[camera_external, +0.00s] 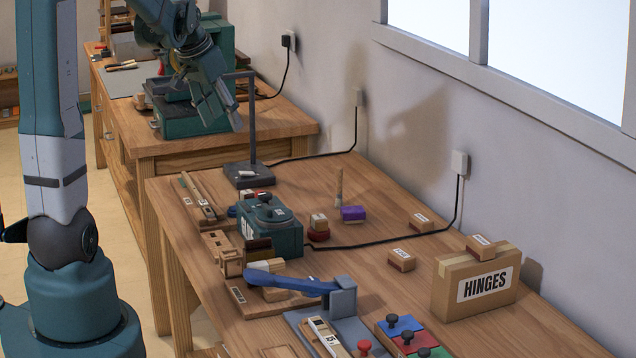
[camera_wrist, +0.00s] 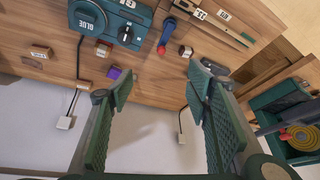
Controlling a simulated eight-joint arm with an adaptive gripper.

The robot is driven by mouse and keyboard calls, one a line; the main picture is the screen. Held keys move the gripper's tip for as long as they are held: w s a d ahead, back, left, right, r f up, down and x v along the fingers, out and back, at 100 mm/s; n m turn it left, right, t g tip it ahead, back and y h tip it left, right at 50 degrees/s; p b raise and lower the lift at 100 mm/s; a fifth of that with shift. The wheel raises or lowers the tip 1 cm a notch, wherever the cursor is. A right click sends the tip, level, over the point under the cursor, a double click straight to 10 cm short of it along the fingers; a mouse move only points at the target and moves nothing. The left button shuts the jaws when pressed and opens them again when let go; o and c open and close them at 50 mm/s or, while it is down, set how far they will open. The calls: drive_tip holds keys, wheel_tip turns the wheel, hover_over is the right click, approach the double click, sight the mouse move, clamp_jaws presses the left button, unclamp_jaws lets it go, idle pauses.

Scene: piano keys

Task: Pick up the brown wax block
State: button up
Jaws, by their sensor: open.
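Several small brown blocks with pale labels are in the external view: one on the bench left of the hinges box (camera_external: 401,260), one farther back near the wall (camera_external: 421,222) and one on top of that box (camera_external: 481,246). I cannot read the labels well enough to tell which is the wax block. A labelled brown block also shows at the upper left of the wrist view (camera_wrist: 41,52). My gripper (camera_external: 230,118) is high, above and behind the teal glue pot, far from these blocks. In the wrist view my gripper (camera_wrist: 160,82) has its fingers wide apart, with nothing between them.
The glue pot (camera_external: 271,232), a purple block (camera_external: 353,214) and a thin black stand (camera_external: 252,125) are near the bench's far half. A blue-handled tool (camera_external: 295,284) and the HINGES box (camera_external: 470,290) are nearer. A black cable crosses the bench.

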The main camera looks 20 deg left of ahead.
drive_tip(key=w+a+f+m, duration=0.2)
drive_tip(key=w+a+f, duration=0.2)
drive_tip(key=w+f, duration=0.55)
drive_tip(key=m+g+h, duration=0.1)
approach(247, 192)
drive_tip(key=shift+w+a+f+b, duration=0.15)
drive_tip(key=shift+a+f+b, duration=0.25)
drive_tip(key=shift+f, duration=0.1)
drive_tip(key=shift+d+f, duration=0.1)
drive_tip(key=shift+f, duration=0.05)
drive_tip(key=shift+x, duration=1.15)
drive_tip(key=shift+d+b+x, duration=0.15)
drive_tip(key=shift+b+x, duration=0.1)
drive_tip(key=shift+x, duration=1.05)
drive_tip(key=shift+d+b+x, duration=0.15)
drive_tip(key=shift+b+x, duration=0.1)
drive_tip(key=shift+x, duration=1)
drive_tip(key=shift+w, duration=0.15)
drive_tip(key=shift+c, duration=0.5)
